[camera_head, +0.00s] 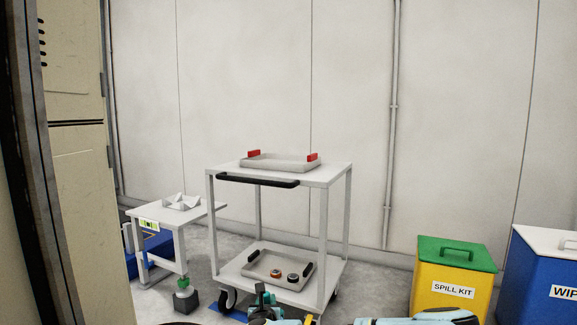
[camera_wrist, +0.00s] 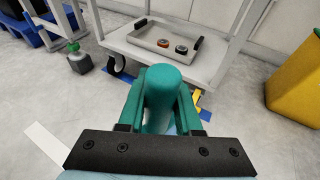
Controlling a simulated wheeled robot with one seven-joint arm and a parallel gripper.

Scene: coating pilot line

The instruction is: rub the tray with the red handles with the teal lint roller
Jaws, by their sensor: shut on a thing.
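The tray with the red handles (camera_head: 280,164) lies on the top shelf of a white cart (camera_head: 335,172) in the head view. One red handle stands at each end, and it looks empty from this low angle. My gripper (camera_wrist: 160,103) is shut on the teal lint roller (camera_wrist: 163,78), whose rounded end shows between the fingers in the wrist view. In the head view my gripper (camera_head: 264,303) is at the bottom edge, low in front of the cart, well below and apart from that tray. The roller's lower part is hidden.
A second tray (camera_head: 262,280) with dark handles holds two round rolls on the cart's lower shelf. A yellow spill kit bin (camera_head: 452,295) and a blue bin (camera_head: 548,285) stand right. A locker (camera_head: 75,150) is at far left.

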